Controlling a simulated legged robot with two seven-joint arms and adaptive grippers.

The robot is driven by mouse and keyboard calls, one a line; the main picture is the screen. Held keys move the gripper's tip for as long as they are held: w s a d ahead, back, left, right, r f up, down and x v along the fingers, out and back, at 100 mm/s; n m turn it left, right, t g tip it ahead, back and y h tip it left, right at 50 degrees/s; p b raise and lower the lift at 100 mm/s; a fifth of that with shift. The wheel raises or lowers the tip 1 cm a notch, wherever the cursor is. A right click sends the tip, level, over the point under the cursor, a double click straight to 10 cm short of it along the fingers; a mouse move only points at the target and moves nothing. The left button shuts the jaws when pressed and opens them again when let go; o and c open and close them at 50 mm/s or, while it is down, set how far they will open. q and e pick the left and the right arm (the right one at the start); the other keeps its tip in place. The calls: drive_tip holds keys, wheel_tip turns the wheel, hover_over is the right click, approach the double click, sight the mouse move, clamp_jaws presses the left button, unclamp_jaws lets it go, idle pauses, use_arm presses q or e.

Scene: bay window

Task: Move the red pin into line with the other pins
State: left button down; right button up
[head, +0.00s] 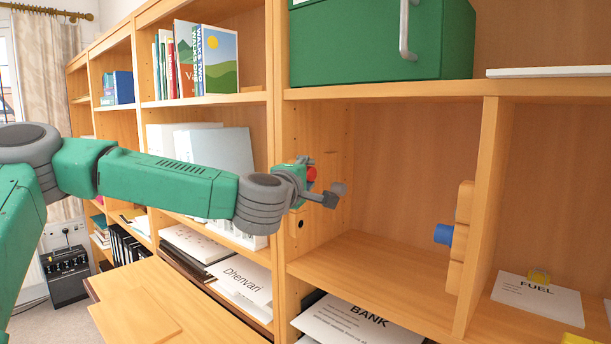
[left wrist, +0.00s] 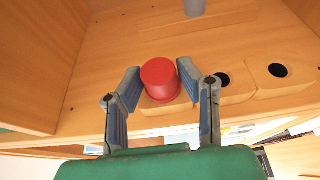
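The red pin (head: 311,174) stands out from a wooden block on the shelf's left upright, partly behind my left gripper (head: 327,190). In the left wrist view the red pin (left wrist: 160,80) is seen end-on between the fingertips of my left gripper (left wrist: 158,72), which are spread on either side of it. Contact is hard to tell. Dark holes (left wrist: 222,80) show in the wooden block (left wrist: 245,88) to its right. A grey cylinder (left wrist: 195,6) shows at the top edge. A blue pin (head: 443,234) sticks out of a wooden block (head: 463,225) on the divider. My right gripper is out of view.
A green box (head: 370,45) stands on the shelf above. The compartment floor (head: 375,270) between upright and divider is bare. Papers marked BANK (head: 365,318) lie below, and a FUEL sheet (head: 535,297) lies right of the divider. Books (head: 205,60) stand at left.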

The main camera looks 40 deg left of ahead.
use_arm(q)
drive_tip(key=shift+s+d+f, duration=0.1)
drive_tip(key=shift+d+f, duration=0.1)
drive_tip(key=shift+d, duration=0.45)
idle(0.3)
drive_tip(key=shift+d, duration=0.15)
drive_tip(key=shift+s+d+r+b, duration=0.1)
drive_tip(key=shift+d+b, duration=0.25)
drive_tip(key=shift+d, duration=0.85)
drive_tip(key=d+f+n+t+y+b, duration=0.2)
drive_tip(key=d+f+n+t+b, duration=0.1)
drive_tip(key=d+f+t+b, duration=0.2)
drive_tip(key=shift+f+y+b, duration=0.35)
drive_tip(key=shift+f+y, duration=0.05)
drive_tip(key=shift+f, duration=0.2)
drive_tip(key=shift+a, duration=0.15)
